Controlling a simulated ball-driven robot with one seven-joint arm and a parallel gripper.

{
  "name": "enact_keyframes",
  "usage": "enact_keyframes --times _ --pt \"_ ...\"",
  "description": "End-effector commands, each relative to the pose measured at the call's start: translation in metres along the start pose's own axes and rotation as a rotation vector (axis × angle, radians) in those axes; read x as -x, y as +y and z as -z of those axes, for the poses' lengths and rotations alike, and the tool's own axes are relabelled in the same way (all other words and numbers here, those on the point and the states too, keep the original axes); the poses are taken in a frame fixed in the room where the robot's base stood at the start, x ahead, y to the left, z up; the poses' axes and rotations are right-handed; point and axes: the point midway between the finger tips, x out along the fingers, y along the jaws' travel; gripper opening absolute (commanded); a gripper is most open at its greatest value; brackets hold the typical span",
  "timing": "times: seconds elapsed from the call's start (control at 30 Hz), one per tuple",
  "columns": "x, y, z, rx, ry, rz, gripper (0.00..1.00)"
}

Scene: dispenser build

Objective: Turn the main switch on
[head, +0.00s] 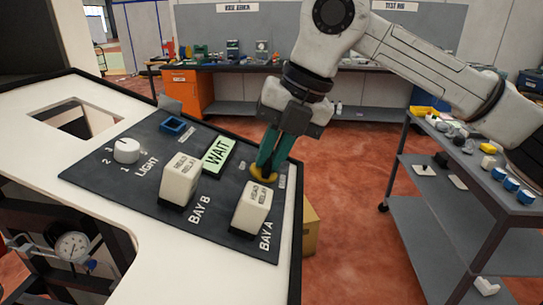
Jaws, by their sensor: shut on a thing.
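The main switch (262,175), a yellow piece on the dark control panel, sits behind the Bay A block near the panel's right edge. My gripper (266,167) reaches down to it from above, with its green fingers shut on its upper part. The fingers hide most of the switch, so its knob position cannot be read. A green sign (218,153) to the left of my gripper reads WAIT.
The panel (130,181) also bears a white LIGHT dial (126,150), a blue square frame (173,126) and two cream relay blocks, at Bay B (180,179) and Bay A (252,207). A grey cart (438,200) stands right; red floor lies between.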

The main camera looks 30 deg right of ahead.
Motion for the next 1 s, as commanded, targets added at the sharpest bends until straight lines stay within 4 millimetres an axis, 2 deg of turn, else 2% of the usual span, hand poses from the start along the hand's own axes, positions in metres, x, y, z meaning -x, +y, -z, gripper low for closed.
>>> enact_keyframes --times 0.3,0.87,0.9,1.0 --pt "0.0004 -0.0007 -0.0011 -0.134 -0.003 0.000 0.00" --pt "0.0011 -0.0005 -0.0014 -0.167 -0.004 -0.001 0.00" --pt "0.0011 -0.0005 -0.0014 -0.167 -0.004 -0.001 0.14" --pt "0.0010 -0.0005 -0.0013 -0.166 -0.003 -0.001 0.23"
